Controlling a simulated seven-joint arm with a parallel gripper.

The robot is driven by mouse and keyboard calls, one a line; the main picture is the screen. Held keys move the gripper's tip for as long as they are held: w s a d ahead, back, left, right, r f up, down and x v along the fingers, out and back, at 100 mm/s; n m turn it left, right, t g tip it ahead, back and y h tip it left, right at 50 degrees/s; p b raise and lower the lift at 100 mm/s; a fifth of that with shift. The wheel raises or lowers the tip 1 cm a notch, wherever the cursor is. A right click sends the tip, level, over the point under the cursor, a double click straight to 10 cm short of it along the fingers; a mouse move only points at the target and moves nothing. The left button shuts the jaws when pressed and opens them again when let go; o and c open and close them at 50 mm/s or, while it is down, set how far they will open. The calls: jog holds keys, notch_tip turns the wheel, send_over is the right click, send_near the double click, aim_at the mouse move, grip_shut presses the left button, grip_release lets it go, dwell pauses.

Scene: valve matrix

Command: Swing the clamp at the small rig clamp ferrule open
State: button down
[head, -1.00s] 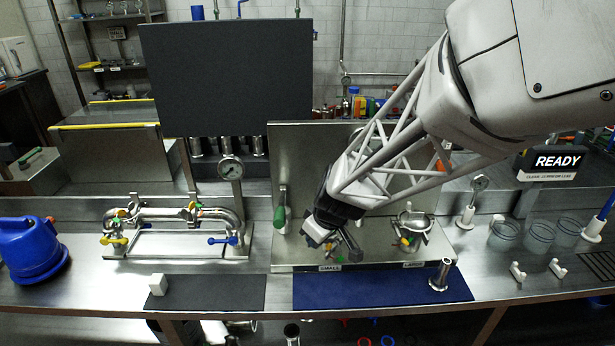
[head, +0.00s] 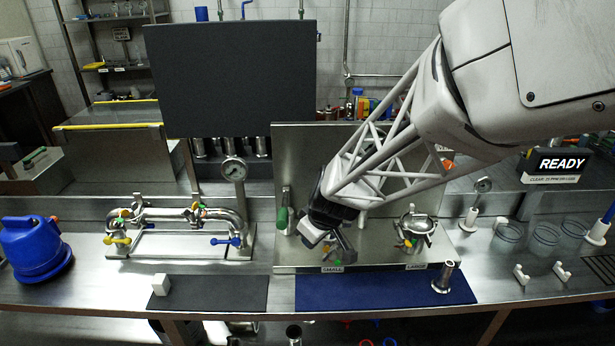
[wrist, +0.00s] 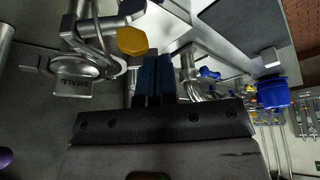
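The small rig clamp ferrule (wrist: 95,60) shows at the left of the wrist view, a steel ring-like clamp with a tag reading SMALL in front of it. A yellow-orange knob (wrist: 131,41) is on its right side. My gripper (wrist: 155,58) has its two dark blue fingers side by side with hardly any gap and nothing visible between them. The fingertips are just right of the knob; I cannot tell if they touch it. In the head view my gripper is above the small rig and hides most of it; colored knobs (head: 338,258) show below.
The large rig clamp (head: 412,230) stands right of the small one on the same steel stand. A green-handled part (head: 282,217) is left of my gripper. A steel tube piece (head: 446,277) stands on the blue mat (head: 370,290), which is otherwise clear.

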jog(key=shift+w+a, duration=0.25)
jog(key=shift+a, duration=0.55)
jog(key=a+v, duration=0.1)
jog(key=v, duration=0.9)
jog(key=shift+s, duration=0.35)
jog(key=shift+f, duration=0.1)
dwell(0.4)
jog(key=d+n+y, duration=0.1)
jog(key=n, duration=0.3)
jog(key=d+f+n+y, duration=0.1)
jog(key=d+n, duration=0.1)
jog(key=n, duration=0.2)
jog(key=d+n+y, duration=0.1)
jog(key=d+n, duration=0.1)
jog(key=n, duration=0.2)
jog(key=shift+w+f, duration=0.2)
jog(key=shift+f, duration=0.2)
jog(key=shift+a+f+y, duration=0.1)
jog(key=shift+y, duration=0.2)
